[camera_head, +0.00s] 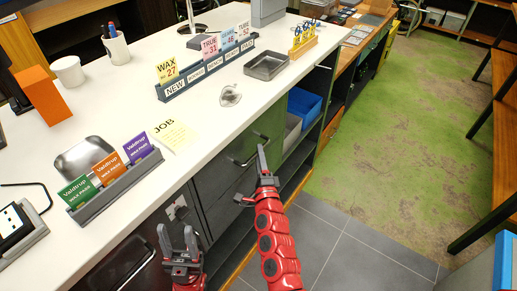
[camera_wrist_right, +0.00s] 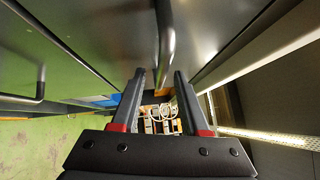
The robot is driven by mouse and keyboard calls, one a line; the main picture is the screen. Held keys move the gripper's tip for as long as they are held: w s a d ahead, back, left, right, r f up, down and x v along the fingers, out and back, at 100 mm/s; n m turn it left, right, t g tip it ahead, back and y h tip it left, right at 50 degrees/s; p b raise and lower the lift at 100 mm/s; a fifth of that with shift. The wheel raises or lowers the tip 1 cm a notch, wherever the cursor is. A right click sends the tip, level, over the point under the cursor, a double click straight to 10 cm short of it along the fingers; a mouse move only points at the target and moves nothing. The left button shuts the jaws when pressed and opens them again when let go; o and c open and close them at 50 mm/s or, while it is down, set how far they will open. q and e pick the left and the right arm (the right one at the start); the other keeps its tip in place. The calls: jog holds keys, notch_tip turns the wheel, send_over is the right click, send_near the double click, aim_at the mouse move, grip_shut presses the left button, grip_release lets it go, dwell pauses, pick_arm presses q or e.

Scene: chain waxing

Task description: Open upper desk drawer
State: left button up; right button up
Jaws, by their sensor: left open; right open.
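The upper desk drawer (camera_head: 222,170) is a dark grey front panel under the white counter, and it looks shut. Its bar handle (camera_head: 236,161) sticks out from the front; in the right wrist view the bar (camera_wrist_right: 165,40) comes down from the top, lined up between my fingers. My right gripper (camera_head: 252,180) is open at the drawer front, with one finger beside the handle; in its wrist view its fingers (camera_wrist_right: 160,100) are apart. Whether they touch the bar I cannot tell. My left gripper (camera_head: 178,246) is open and empty, low in front of the desk, left of the right arm.
A second handle (camera_wrist_right: 41,85) shows on the panel at left in the wrist view. The white desk (camera_head: 215,122) holds a card rack (camera_head: 115,187), a labelled holder (camera_head: 207,70) and a grey tray (camera_head: 267,65). A blue bin (camera_head: 304,104) sits in the shelf beyond. The green floor (camera_head: 400,130) is clear.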

jog(key=shift+w+a+r, duration=0.1)
jog(key=shift+w+r, duration=0.05)
jog(key=shift+w, duration=0.7)
grip_shut()
dwell(0.9)
